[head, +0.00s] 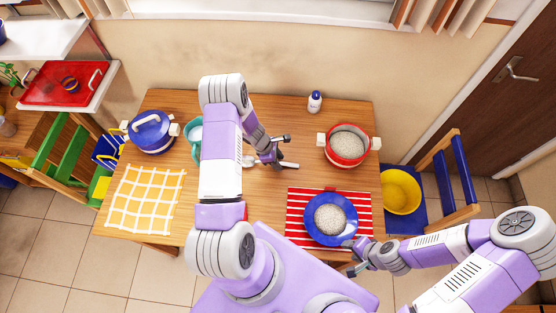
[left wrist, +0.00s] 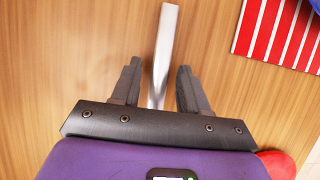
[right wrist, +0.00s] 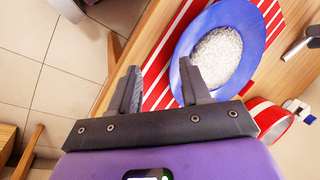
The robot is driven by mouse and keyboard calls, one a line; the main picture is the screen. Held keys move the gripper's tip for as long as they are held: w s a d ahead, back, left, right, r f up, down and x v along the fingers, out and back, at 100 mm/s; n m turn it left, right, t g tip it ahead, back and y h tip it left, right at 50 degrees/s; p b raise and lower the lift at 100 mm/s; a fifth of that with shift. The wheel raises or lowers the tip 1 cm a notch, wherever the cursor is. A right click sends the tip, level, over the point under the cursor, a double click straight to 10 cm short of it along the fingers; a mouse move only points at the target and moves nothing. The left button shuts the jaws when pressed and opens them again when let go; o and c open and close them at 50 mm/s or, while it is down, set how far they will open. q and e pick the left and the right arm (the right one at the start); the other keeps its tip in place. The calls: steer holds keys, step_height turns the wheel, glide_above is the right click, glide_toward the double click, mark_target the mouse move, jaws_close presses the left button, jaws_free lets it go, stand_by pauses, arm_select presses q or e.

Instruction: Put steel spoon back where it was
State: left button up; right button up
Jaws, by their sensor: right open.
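The steel spoon (head: 288,165) lies on the wooden table near its middle. My left gripper (head: 279,150) is low over it. In the left wrist view the spoon's silver handle (left wrist: 167,40) runs between the two fingers of my left gripper (left wrist: 157,68), with a gap on both sides, so the gripper is open. The spoon's other end is hidden by the gripper there. My right gripper (head: 354,257) is open and empty at the front edge of the striped mat. In the right wrist view my right gripper (right wrist: 159,68) is beside the blue plate (right wrist: 266,50).
The blue plate (head: 352,232), filled with pale grains, is on a red-striped mat (head: 298,205). A red pot (head: 367,153) of grains is at the right, a white bottle (head: 315,101) behind. A blue-lidded pot (head: 151,131) and yellow checked cloth (head: 145,203) are at the left.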

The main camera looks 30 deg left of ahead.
arm_select(q)
steer(key=shift+r, duration=0.15)
